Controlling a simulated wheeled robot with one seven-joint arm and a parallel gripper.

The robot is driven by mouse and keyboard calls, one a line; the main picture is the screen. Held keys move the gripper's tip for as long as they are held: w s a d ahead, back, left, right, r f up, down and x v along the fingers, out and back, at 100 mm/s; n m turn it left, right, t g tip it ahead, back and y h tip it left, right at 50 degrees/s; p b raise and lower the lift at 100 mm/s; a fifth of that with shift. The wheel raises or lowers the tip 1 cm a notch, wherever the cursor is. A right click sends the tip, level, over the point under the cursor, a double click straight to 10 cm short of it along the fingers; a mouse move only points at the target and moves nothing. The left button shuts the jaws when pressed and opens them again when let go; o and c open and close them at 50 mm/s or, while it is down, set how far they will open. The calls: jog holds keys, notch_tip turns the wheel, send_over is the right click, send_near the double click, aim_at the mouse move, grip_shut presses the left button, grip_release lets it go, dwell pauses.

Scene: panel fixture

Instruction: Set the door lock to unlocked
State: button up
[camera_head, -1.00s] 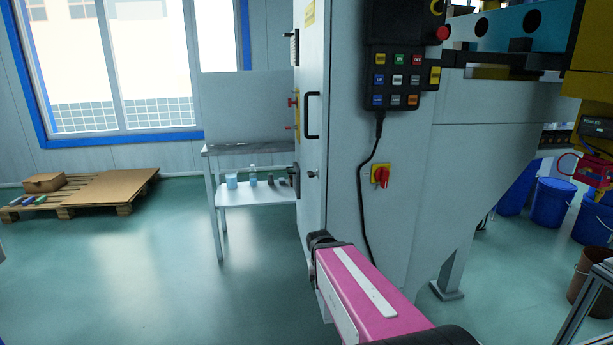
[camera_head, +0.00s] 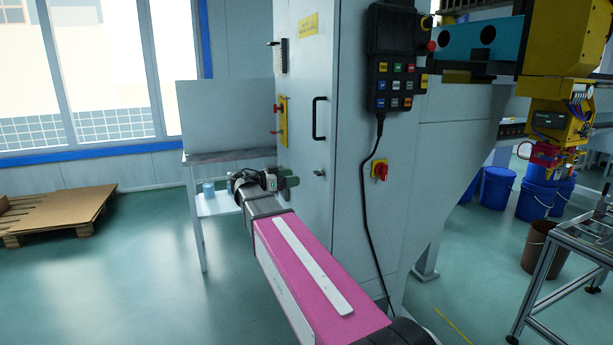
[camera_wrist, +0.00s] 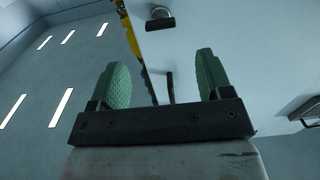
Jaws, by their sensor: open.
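The tall grey cabinet door (camera_head: 305,130) stands in the middle of the head view, with a black bar handle (camera_head: 319,119). A small dark lock (camera_head: 319,172) sits on the door below the handle. My gripper (camera_head: 284,181) is left of the lock, at about its height, apart from it in the picture. In the wrist view my gripper (camera_wrist: 160,78) has two green fingers spread apart with nothing held. A slim dark part shows between them on the pale panel, and a rounded metal fitting shows at the top; I cannot tell which is the lock.
A yellow plate with red levers (camera_head: 283,121) is on the cabinet's left side. A button pendant (camera_head: 393,85) and red rotary switch (camera_head: 380,170) are to the right. A table (camera_head: 190,158) stands behind my gripper. The floor at left is clear up to a pallet (camera_head: 60,215).

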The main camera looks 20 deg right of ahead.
aim_at(315, 173)
jog(key=d, duration=1)
jog(key=shift+w+d+r, duration=0.2)
jog(key=shift+d+r, duration=0.05)
jog(key=shift+d, duration=0.1)
jog(key=c, duration=0.9)
